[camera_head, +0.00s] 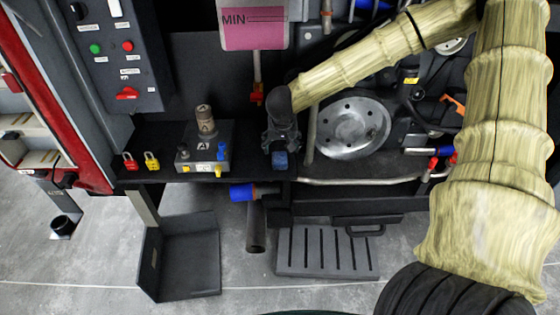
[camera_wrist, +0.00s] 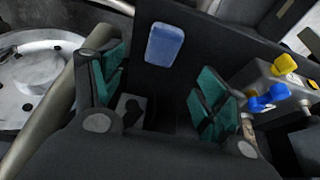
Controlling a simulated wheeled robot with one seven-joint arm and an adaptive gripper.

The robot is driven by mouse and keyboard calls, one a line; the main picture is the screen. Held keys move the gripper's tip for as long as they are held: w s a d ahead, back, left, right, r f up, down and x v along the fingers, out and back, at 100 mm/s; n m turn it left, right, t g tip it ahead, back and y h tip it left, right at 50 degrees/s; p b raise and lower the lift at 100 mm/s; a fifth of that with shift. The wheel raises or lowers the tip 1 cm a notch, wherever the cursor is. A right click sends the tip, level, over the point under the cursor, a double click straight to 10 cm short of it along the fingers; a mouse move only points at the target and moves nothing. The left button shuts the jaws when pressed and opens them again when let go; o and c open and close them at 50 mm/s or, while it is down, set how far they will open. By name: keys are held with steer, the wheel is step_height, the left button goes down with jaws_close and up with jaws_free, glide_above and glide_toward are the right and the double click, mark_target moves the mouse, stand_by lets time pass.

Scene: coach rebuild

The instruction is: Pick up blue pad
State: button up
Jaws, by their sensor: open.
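The blue pad (camera_head: 280,160) is a small rounded block on the black shelf, near its front edge. In the wrist view the blue pad (camera_wrist: 165,43) lies flat on the dark surface, above the gap between the fingertips in the picture. My gripper (camera_head: 281,148) points down just behind the pad. In the wrist view my gripper (camera_wrist: 160,88) is open, with green finger faces apart and nothing held between them. The gripper partly hides the shelf behind the pad in the head view.
A grey valve block (camera_head: 203,158) with blue and yellow fittings stands left of the gripper. A round metal disc (camera_head: 352,128) and a pale pipe (camera_head: 312,125) are on the right. Red (camera_head: 130,161) and yellow padlocks (camera_head: 151,161) sit at the shelf's left end.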

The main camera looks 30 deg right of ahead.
mark_target(280, 158)
steer(key=shift+x, duration=5.1)
steer(key=shift+a, duration=0.1)
steer(key=shift+c, duration=0.2)
steer(key=c, duration=1)
